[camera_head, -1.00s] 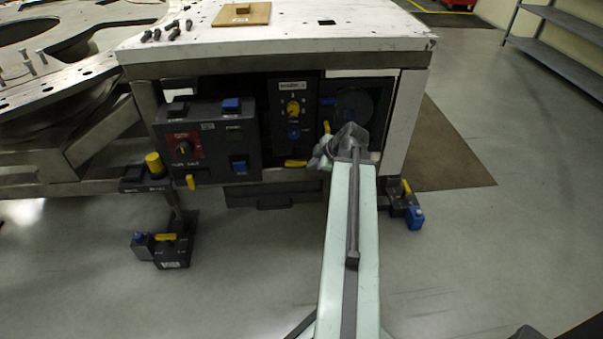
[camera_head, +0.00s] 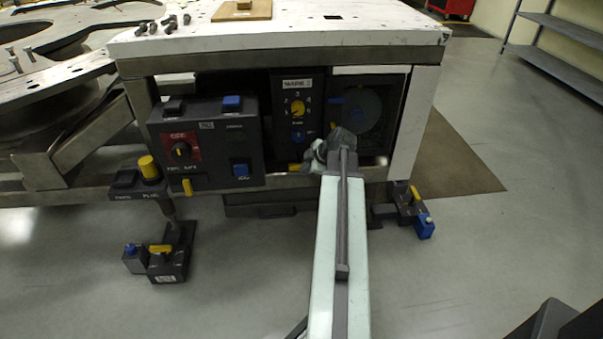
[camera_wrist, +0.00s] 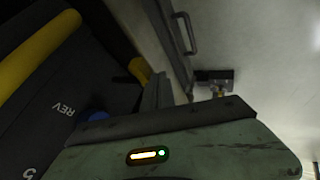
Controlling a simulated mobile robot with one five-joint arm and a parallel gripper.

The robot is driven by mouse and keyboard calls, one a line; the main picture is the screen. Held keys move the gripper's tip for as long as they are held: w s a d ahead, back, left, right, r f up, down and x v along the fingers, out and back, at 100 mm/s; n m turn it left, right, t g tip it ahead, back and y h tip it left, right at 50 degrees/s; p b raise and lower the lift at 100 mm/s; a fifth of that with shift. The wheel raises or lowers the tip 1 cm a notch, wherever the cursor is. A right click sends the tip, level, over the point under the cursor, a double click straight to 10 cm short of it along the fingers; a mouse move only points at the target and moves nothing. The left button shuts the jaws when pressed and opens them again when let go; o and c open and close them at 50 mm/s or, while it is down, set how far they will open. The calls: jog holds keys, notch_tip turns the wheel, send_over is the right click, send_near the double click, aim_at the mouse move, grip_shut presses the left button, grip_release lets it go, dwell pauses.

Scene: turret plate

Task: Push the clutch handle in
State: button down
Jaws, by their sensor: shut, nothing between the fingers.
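My gripper (camera_head: 318,153) is shut and empty, pointing left at the lower front of the machine, below the dial panel (camera_head: 287,112). A yellow handle (camera_head: 295,167) shows just left of the gripper tip, low under that panel. I cannot read a clutch label, so I cannot tell whether this is the clutch handle. In the wrist view my gripper's pale green housing (camera_wrist: 190,155) fills the bottom. A dark panel marked REV, with a thick yellow bar (camera_wrist: 38,52), lies left of it. A smaller yellow part (camera_wrist: 140,70) is beyond; contact is unclear.
A control box (camera_head: 205,145) with a red dial plate and blue switches is left of the dial panel. A round dark disc (camera_head: 370,108) sits right, in the same bay. Pedal boxes (camera_head: 168,262) stand lower left. The floor (camera_head: 460,250) is open at right.

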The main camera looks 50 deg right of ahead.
jog(key=shift+w+d+r, duration=0.1)
jog(key=shift+w+d, duration=0.6)
jog(key=shift+w, duration=0.15)
jog(key=shift+w+d, duration=0.65)
jog(key=shift+w, duration=0.2)
jog(key=shift+s+a, duration=0.35)
jog(key=s+a, duration=0.2)
jog(key=s, duration=0.1)
jog(key=p, duration=0.8)
send_near(302, 164)
jog(key=s+a, duration=0.1)
jog(key=s+a+r, duration=0.1)
jog(key=s, duration=0.1)
jog(key=shift+s+a, duration=0.1)
jog(key=shift+s, duration=0.2)
